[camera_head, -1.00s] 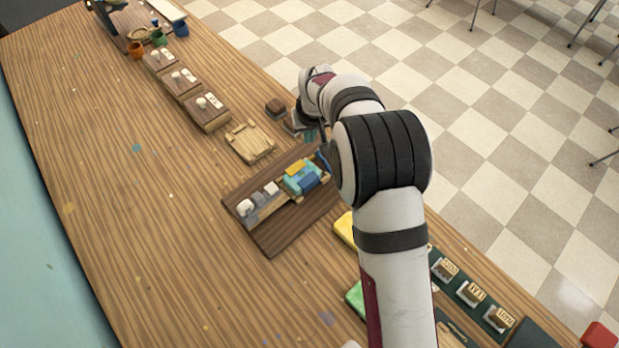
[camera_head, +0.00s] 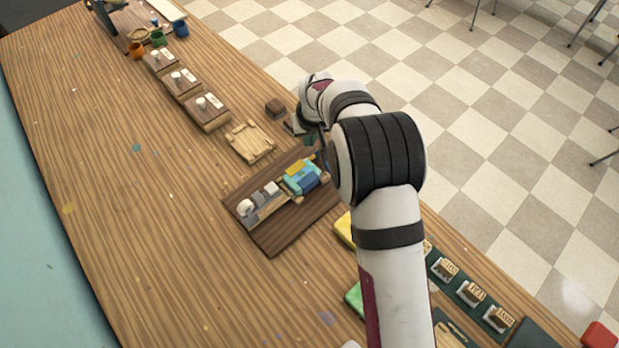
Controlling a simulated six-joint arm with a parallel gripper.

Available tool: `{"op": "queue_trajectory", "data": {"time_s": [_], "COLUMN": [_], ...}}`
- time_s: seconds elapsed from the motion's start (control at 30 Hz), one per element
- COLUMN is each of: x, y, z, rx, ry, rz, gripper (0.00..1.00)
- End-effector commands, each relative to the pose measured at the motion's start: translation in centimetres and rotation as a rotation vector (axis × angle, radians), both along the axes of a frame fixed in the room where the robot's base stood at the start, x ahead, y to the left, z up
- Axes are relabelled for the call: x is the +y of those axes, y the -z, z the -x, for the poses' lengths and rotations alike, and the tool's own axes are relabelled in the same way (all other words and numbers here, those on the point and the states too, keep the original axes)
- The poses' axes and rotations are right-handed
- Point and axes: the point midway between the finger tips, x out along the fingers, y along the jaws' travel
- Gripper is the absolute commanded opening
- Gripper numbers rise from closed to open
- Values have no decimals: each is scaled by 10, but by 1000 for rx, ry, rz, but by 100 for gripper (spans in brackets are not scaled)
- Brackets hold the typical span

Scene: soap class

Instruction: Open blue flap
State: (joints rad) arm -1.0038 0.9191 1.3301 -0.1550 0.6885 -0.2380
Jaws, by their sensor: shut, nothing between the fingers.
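A small cloth-like wrap in light blue and teal (camera_head: 298,177) lies on a wooden piece on a dark brown tray (camera_head: 272,240). A yellow flap (camera_head: 294,168) is on its far left side. A darker blue flap (camera_head: 308,186) lies on its near right side; it looks flat, but it is too small to tell how far it is folded. My gripper (camera_head: 323,150) is mostly hidden by my own arm, just beyond the wrap's right end. Its dark, thin tip looks shut and empty. I cannot tell whether it touches the wrap.
Small white and grey pieces (camera_head: 246,207) sit on the tray's left part. Dark boards with stamped blocks (camera_head: 470,293) stand at the right. The table's left side is clear.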

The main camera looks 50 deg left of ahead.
Motion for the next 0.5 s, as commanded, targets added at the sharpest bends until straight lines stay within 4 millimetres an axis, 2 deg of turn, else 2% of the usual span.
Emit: {"op": "queue_trajectory", "data": {"time_s": [0.23, 0.5], "x": [0, 0], "y": [17, 19], "z": [0, 0], "rx": [1, 0], "ry": [1, 1], "rz": [-1, 0], "gripper": [0, 0]}}
